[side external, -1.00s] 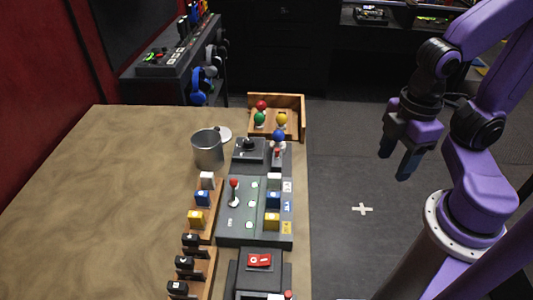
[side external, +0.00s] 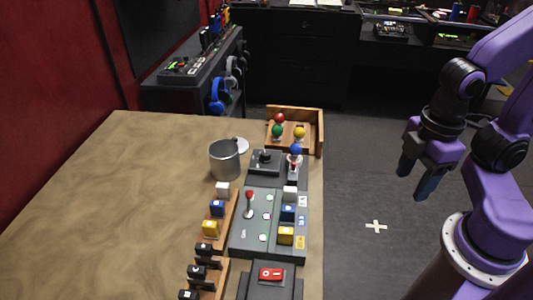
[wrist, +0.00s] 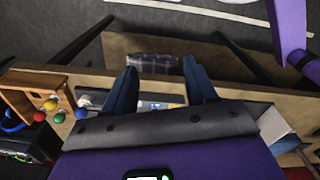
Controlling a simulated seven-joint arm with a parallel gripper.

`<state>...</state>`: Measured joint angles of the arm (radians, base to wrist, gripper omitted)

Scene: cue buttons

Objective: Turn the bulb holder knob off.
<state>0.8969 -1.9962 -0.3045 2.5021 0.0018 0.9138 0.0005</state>
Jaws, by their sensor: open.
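A grey box with a black knob (side external: 265,157) sits near the far right part of the table. Beside it, to the right, a blue bulb (side external: 295,150) stands upright on a holder with a small red part below it. I cannot tell the knob's on or off setting. My gripper (side external: 413,182) is open and empty, up in the air to the right of the table, well apart from the knob and the bulb. In the wrist view my gripper's two fingers (wrist: 162,88) are spread with nothing held between them.
A wooden tray (side external: 320,140) holds red, green and yellow bulbs at the table's far end. A metal mug (side external: 225,160) stands left of the knob box. A panel (side external: 262,235) with a red-tipped lever and a red switch (side external: 271,274) lie nearer. The left tabletop is clear.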

